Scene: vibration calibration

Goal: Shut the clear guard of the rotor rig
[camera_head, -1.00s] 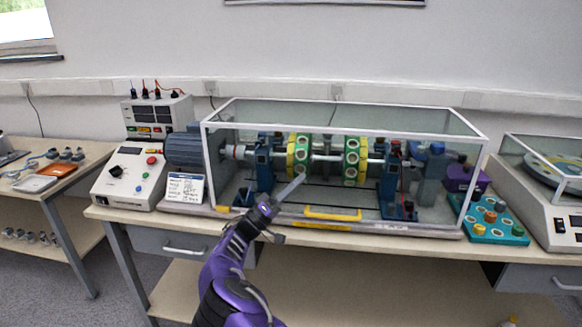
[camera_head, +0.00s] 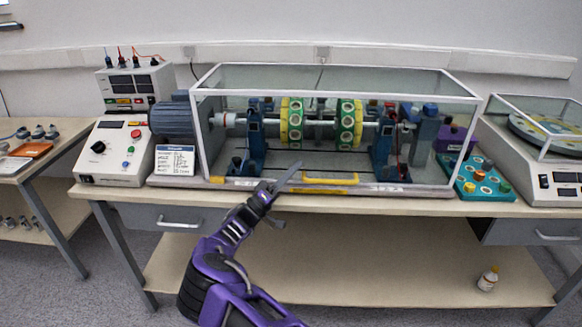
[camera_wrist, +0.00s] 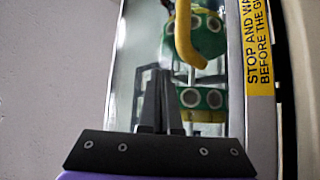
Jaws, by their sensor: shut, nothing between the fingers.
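The clear guard (camera_head: 412,86) is a white-framed box over the rotor rig in the head view. It looks lowered, with its front bottom edge along the rig's base; any small gap there cannot be told. Its yellow handle (camera_head: 330,179) is low on the front and also shows in the wrist view (camera_wrist: 186,40). Inside is the shaft with green and yellow discs (camera_head: 346,124). My gripper (camera_head: 294,170) is shut and empty, in front of the guard just left of the handle. Its shut fingers show in the wrist view (camera_wrist: 158,85); contact cannot be told.
A control box (camera_head: 117,150) and blue motor (camera_head: 172,119) stand left of the guard. A teal tray of parts (camera_head: 478,181) and a covered turntable unit (camera_head: 553,160) stand right. A yellow warning label (camera_wrist: 257,45) lies along the base. A small bottle (camera_head: 488,279) stands on the lower shelf.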

